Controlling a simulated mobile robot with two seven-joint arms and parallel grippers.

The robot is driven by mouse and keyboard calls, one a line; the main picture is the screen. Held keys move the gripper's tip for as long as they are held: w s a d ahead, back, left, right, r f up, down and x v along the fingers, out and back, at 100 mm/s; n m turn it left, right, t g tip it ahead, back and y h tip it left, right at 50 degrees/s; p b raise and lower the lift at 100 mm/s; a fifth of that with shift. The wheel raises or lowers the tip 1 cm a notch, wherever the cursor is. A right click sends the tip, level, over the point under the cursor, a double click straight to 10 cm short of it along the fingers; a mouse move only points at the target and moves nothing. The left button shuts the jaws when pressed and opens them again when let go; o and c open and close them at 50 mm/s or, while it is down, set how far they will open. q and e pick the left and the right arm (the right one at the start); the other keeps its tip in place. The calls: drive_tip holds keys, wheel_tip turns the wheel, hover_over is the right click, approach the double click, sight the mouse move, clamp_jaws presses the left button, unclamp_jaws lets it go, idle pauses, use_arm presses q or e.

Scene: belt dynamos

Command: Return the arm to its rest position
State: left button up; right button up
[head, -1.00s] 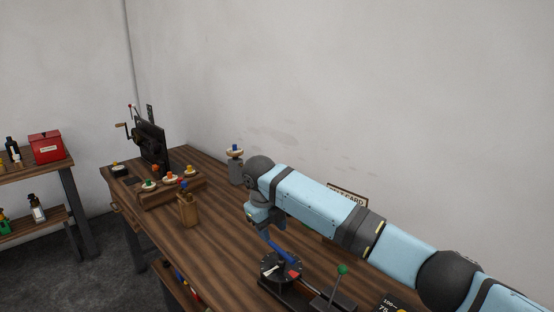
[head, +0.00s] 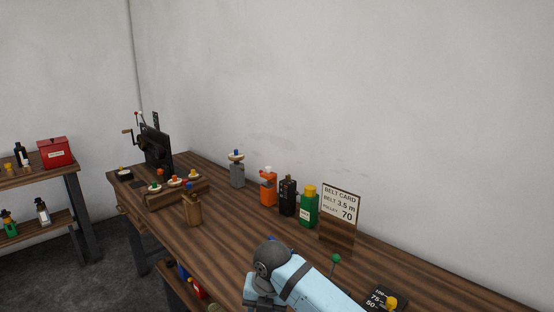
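My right arm (head: 318,290) comes in at the bottom, light blue with a dark round wrist joint (head: 272,257). Part of my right gripper (head: 262,303) shows below the wrist at the bottom edge. Its fingertips are not clear, so I cannot tell whether it is open or shut. My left gripper is not in view. The arm hides most of the dial device on the near part of the bench; a green-knobbed lever (head: 335,262) shows behind it.
The wooden bench (head: 235,225) bears an orange bottle (head: 268,188), a black can (head: 287,197), a green bottle (head: 309,208) and a belt card (head: 341,204) along the wall. A hand-crank machine (head: 155,146) stands at the far end. A side shelf holds a red box (head: 55,153).

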drive_tip(key=s+d+f+m+y, duration=0.1)
drive_tip(key=s+d+f+m, duration=0.25)
drive_tip(key=s+m, duration=0.2)
drive_tip(key=s+d+f+m+t, duration=0.1)
drive_tip(key=s+d+f+m, duration=0.1)
drive_tip(key=s+d+m, duration=0.3)
drive_tip(key=s+d+f+m+y, duration=0.1)
drive_tip(key=s+d+f+m, duration=0.2)
drive_tip(key=s+m, duration=0.35)
drive_tip(key=s+d+r+m+t+h, duration=0.2)
drive_tip(key=s+d+m+h, duration=0.1)
drive_tip(key=s+d+m, duration=1.4)
use_arm(q)
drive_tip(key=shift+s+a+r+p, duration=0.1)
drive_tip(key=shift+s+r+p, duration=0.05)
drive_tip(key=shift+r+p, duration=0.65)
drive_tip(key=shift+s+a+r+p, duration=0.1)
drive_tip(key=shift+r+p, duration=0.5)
drive_tip(key=shift+p, duration=0.25)
use_arm(e)
drive_tip(key=w+a+f+n+t+y, duration=0.1)
drive_tip(key=w+a+f+t, duration=0.1)
drive_tip(key=f, duration=0.3)
drive_tip(key=w+a+f+t+y, duration=0.1)
drive_tip(key=w+a+f+t, duration=0.2)
drive_tip(key=w+f+t, duration=0.1)
drive_tip(key=shift+w+a+f+n+t, duration=0.25)
drive_tip(key=shift+f+n+t, duration=0.2)
drive_tip(key=shift+f, duration=0.25)
